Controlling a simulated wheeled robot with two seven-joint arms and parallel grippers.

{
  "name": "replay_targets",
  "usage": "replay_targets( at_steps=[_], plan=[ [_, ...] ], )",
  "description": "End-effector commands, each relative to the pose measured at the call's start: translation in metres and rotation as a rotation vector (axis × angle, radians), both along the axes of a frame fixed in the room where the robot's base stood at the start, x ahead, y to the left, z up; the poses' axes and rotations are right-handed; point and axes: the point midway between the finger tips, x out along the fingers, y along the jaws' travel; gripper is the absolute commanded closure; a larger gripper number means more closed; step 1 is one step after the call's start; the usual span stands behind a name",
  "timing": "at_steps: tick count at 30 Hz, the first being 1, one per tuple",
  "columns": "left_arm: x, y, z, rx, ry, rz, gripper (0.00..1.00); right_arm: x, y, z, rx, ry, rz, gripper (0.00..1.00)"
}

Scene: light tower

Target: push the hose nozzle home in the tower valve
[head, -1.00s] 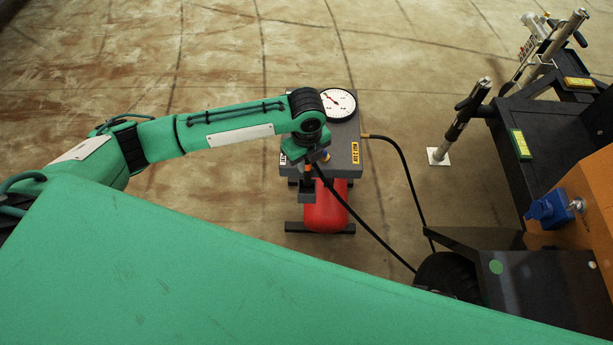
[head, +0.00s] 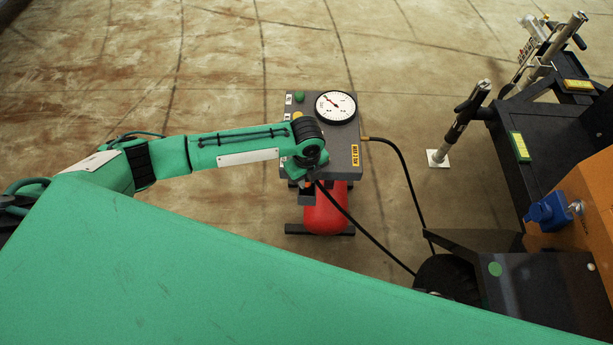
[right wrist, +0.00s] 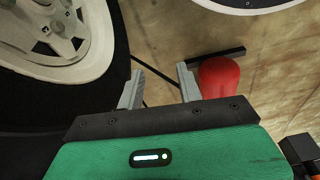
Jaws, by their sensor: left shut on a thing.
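My left gripper (head: 305,186) is over the near edge of the compressor unit, above its red tank. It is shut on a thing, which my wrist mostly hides. A black hose (head: 352,222) runs from the gripper down to the right, towards a dark wheel of the tower (head: 452,275); the nozzle itself cannot be made out. In the right wrist view my right gripper (right wrist: 159,88) is open, with nothing between its fingers. A wheel with a pale rim (right wrist: 75,68) and black tyre is close on its left. I cannot make out the tower valve for certain.
The compressor unit (head: 345,160) carries a round white gauge (head: 335,107), a green knob (head: 299,97) and a red tank (head: 325,212). A second stretch of hose (head: 406,168) leaves its right side. A stabiliser leg (head: 459,125) stands on the floor. The floor behind is clear.

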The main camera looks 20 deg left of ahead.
Motion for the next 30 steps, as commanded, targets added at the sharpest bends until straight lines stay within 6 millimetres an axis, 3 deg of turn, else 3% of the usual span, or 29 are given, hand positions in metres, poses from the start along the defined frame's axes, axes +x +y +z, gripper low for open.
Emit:
replay_targets(
  at_steps=[1, 4, 15, 21, 24, 30],
  plan=[
    [0.0, 0.0, -0.001, 0.0, 0.0, 0.0, 0.79, 0.0, 0.0, 0.0, 0.0, 0.001, 0.0, 0.64],
    [0.0, 0.0, -0.001, 0.0, 0.0, 0.0, 0.6, 0.0, 0.0, 0.0, 0.0, 0.001, 0.0, 0.64],
    [0.0, 0.0, -0.002, -0.001, -0.001, 0.0, 0.59, 0.0, -0.001, -0.003, -0.001, 0.003, 0.0, 0.64],
    [0.001, 0.0, -0.004, 0.001, -0.002, 0.001, 0.59, 0.006, 0.001, 0.027, 0.007, -0.038, -0.001, 0.64],
    [0.002, -0.001, 0.031, -0.003, -0.005, 0.0, 0.59, 0.004, 0.001, 0.023, 0.004, -0.024, 0.0, 0.64],
    [0.0, -0.003, 0.08, -0.001, -0.004, 0.001, 0.59, 0.002, 0.0, 0.01, 0.002, -0.009, 0.0, 0.64]
  ],
)
